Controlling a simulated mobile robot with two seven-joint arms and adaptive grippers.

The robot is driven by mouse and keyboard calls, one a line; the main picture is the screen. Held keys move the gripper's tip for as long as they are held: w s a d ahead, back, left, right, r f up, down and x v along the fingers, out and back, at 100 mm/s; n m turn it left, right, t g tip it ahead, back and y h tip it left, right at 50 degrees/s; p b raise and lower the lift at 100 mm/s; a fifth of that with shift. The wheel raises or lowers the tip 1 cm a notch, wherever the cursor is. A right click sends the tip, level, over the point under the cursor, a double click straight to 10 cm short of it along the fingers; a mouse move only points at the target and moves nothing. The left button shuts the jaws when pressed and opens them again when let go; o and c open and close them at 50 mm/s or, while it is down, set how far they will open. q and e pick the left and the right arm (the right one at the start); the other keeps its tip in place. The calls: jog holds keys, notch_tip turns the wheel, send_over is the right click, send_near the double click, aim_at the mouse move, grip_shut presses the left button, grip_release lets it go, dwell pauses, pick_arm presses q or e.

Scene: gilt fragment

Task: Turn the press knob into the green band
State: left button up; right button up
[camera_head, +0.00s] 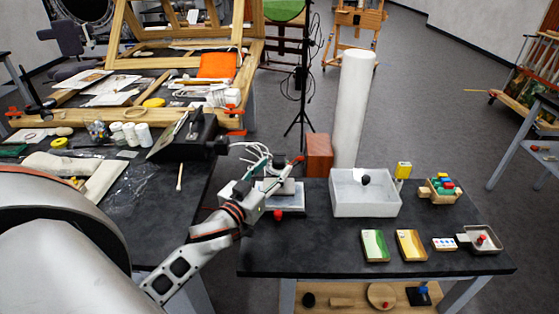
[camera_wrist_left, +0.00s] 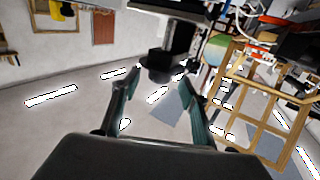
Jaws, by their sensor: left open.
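The press (camera_head: 284,208), a small pale apparatus, stands near the left end of the dark right-hand table, partly hidden by my left arm. My left gripper (camera_head: 254,190) is at its left side, and its fingertips are hard to make out there. In the left wrist view the two fingers (camera_wrist_left: 160,84) are spread apart. A dark, round, knob-like part (camera_wrist_left: 162,68) shows between and beyond their tips; contact cannot be told. I cannot make out a green band or a pointer in either view. My right gripper is in neither view.
A white open-topped bin (camera_head: 366,201) stands right of the press, with a brown block (camera_head: 318,156) and white column (camera_head: 353,110) behind. Small trays (camera_head: 375,246) line the table's front. A cluttered workbench (camera_head: 60,121) is at left. Bare tabletop lies in front of the press.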

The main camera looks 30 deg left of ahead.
aim_at(275, 166)
pick_arm(q)
jog(key=w, duration=0.2)
jog(key=shift+w+a, duration=0.1)
jog(key=shift+w, duration=0.95)
jog(key=c, duration=1.1)
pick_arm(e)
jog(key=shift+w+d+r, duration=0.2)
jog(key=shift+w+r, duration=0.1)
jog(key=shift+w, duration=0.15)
